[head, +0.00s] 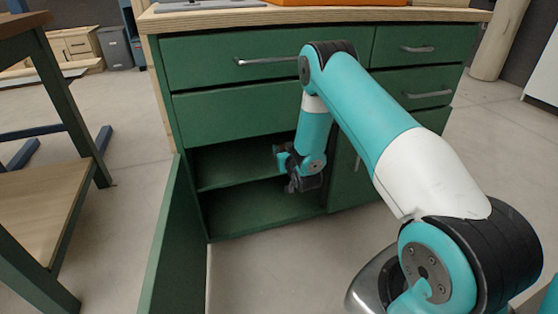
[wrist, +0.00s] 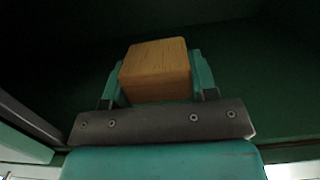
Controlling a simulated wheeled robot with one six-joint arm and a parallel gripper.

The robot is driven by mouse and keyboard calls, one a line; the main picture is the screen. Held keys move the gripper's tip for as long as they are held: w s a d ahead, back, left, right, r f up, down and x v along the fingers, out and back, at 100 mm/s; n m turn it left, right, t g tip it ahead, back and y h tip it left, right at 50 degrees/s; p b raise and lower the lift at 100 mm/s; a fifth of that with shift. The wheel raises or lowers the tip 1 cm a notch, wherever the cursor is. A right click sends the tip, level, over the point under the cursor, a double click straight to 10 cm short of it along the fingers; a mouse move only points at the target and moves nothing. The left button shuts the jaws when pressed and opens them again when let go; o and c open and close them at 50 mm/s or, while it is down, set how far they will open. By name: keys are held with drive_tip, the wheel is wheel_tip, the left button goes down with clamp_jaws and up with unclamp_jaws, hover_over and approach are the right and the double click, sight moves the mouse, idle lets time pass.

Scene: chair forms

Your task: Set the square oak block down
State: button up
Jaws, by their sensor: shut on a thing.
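The square oak block (wrist: 155,72) is light brown with visible grain. In the wrist view it sits between the two teal fingers of my gripper (wrist: 158,75), which is shut on it. In the head view my gripper (head: 284,172) is at the open lower compartment of the green cabinet (head: 240,118), in front of its dark inside. The block cannot be made out in the head view. The wrist view shows dark green surfaces around the block; whether it touches one is unclear.
The cabinet door (head: 165,235) stands open at the left of the compartment. Inside are a shelf (head: 235,170) and a bare-looking floor (head: 255,208). Drawers with metal handles (head: 268,61) are above and to the right. A wooden-topped bench (head: 45,205) stands at the left.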

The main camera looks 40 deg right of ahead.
drive_tip(key=x, duration=0.2)
drive_tip(key=b+x, duration=0.1)
drive_tip(key=x, duration=0.1)
drive_tip(key=b+x, duration=0.1)
drive_tip(key=x, duration=0.1)
drive_tip(key=shift+w+d+r, duration=0.1)
drive_tip(key=shift+w+r, duration=0.1)
drive_tip(key=shift+w, duration=0.15)
drive_tip(key=shift+w+d+f+b, duration=0.1)
drive_tip(key=shift+w+f+b, duration=0.25)
drive_tip(key=shift+f+b, duration=0.45)
wheel_tip(320, 180, down, 5)
drive_tip(key=b, duration=0.3)
drive_tip(key=shift+b, duration=0.3)
drive_tip(key=shift+w+f+b, duration=0.15)
drive_tip(key=shift+f+b, duration=0.05)
drive_tip(key=shift+b, duration=0.15)
drive_tip(key=shift+r, duration=0.2)
